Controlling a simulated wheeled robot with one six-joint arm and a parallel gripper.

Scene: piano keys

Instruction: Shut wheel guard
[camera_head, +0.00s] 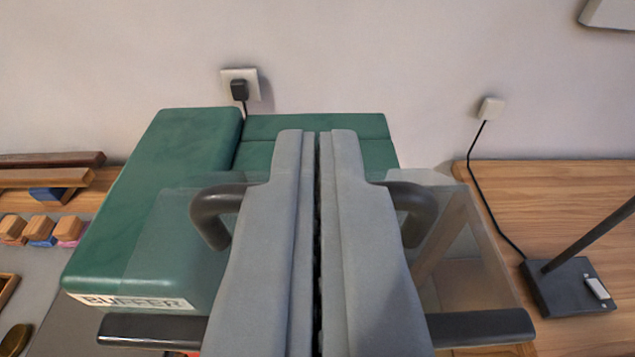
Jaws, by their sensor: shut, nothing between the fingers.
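A green machine (165,200) labelled BUFFER stands on the bench against the wall. The wheel guard (475,265) is a clear panel spread in front of it. It carries a dark curved handle (213,220), whose two ends show on either side of my gripper. A dark bar (480,327) runs along the panel's lower side. My gripper (318,140) has grey fingers pressed together, with nothing held, in front of the panel and handle. It hides the handle's middle. I cannot tell whether the fingers touch the handle, nor how far the guard is open. A tan slanted shape (442,235) shows through the panel.
A lamp base (568,287) with a slanted dark post stands on the wooden top at right. Cords run to the wall sockets (240,88). Wooden strips (50,178) and several small brush-like blocks (40,230) lie at left. The right bench top is partly bare.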

